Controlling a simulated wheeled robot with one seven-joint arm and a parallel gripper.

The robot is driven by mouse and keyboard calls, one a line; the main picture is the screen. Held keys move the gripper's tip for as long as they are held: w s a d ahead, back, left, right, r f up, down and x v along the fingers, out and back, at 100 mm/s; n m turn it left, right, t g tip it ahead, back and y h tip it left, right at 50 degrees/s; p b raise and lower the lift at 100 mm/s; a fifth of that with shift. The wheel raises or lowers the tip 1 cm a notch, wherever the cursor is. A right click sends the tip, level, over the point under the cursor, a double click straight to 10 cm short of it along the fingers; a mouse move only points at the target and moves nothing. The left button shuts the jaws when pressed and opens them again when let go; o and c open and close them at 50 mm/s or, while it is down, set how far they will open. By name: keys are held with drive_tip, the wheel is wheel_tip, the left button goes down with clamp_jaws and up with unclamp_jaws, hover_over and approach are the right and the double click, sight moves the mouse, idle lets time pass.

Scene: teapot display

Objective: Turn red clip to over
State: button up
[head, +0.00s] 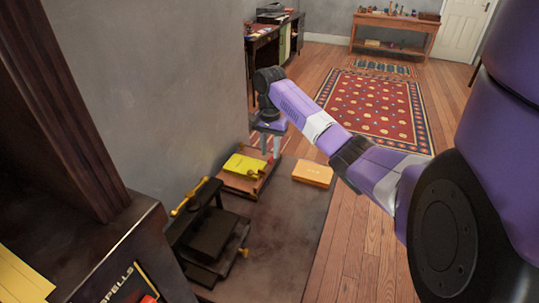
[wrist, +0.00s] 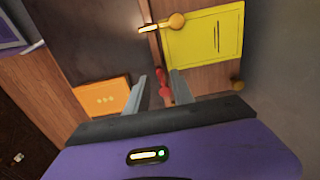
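The red clip (wrist: 162,80) is a small red piece at the edge of a brown wooden board (wrist: 205,79), beside a yellow panel (wrist: 205,42) in the wrist view. My gripper (wrist: 161,87) is open, with one grey finger on each side of the clip. A gap shows between the clip and the fingers, and I cannot tell whether either touches it. In the head view, my gripper (head: 270,144) points down above the far end of the dark table; the clip cannot be made out there. The yellow panel (head: 244,165) lies on the board (head: 240,184).
An orange box (head: 312,172) lies on the dark table (head: 285,215) to the right of the board. A black press-like device (head: 207,235) stands nearer, by the grey wall (head: 170,90). The table's near right part is clear.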

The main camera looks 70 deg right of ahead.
drive_tip(key=shift+f, duration=1)
drive_tip(key=shift+c, duration=0.2)
clamp_jaws()
